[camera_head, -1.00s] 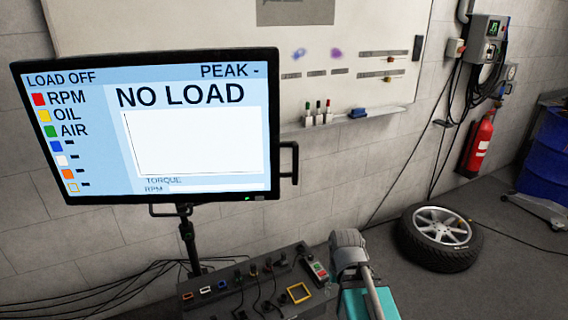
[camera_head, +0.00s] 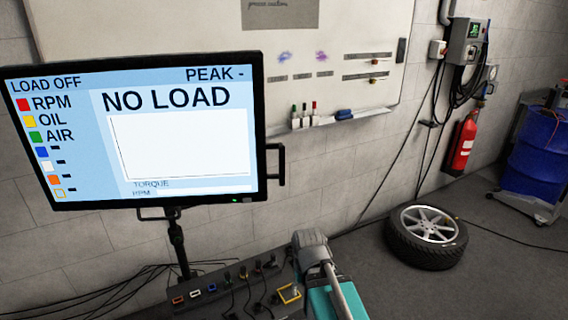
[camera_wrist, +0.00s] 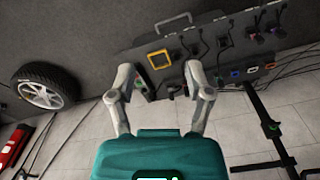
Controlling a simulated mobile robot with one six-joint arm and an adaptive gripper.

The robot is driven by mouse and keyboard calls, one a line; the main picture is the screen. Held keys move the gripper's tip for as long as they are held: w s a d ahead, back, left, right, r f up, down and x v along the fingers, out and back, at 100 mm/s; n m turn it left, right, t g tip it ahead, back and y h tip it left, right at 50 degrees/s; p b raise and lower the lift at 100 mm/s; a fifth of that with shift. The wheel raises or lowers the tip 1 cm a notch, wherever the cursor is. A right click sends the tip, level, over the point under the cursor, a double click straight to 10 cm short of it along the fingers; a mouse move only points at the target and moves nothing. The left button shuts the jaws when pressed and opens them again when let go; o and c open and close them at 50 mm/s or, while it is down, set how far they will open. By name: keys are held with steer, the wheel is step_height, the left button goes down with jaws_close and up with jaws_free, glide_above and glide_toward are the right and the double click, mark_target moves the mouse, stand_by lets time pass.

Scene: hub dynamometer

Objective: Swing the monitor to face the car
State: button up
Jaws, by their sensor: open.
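The monitor (camera_head: 180,150) fills the left of the head view, its screen facing my camera and reading "NO LOAD". A black handle (camera_head: 281,165) sticks out from its right edge. It stands on a thin black pole (camera_head: 178,245), which also shows at the right in the wrist view (camera_wrist: 268,125). My gripper (camera_wrist: 158,68) is open in the wrist view, with nothing between its fingers. It is apart from the monitor and its handle. The monitor's screen is not in the wrist view, and no car shows in either view.
A control console (camera_head: 215,294) with plugs, cables and a yellow-framed square (camera_head: 289,293) lies below the monitor. A wheel (camera_head: 428,237) lies on the floor at right.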

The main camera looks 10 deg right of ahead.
steer(key=w+a+r+n+t+y+b, duration=0.1)
steer(key=w+a+t+b, duration=0.1)
steer(key=w+t, duration=0.5)
steer(key=w+a+r+t+b, duration=0.1)
steer(key=w+r+t+b, duration=0.15)
steer(key=w, duration=0.85)
steer(key=w+d+r+m+t+h+b, duration=0.1)
steer(key=w+r+t+b, duration=0.1)
steer(key=r+t, duration=0.4)
steer(key=w+d+r+t+h+b, duration=0.1)
steer(key=w+r+t+b, duration=0.1)
steer(key=r+t, duration=0.5)
steer(key=shift+w+m+h+b, duration=0.3)
steer(key=shift+w+m, duration=0.1)
steer(key=shift+w, duration=0.45)
steer(key=shift+w+r, duration=0.1)
steer(key=shift+w, duration=0.05)
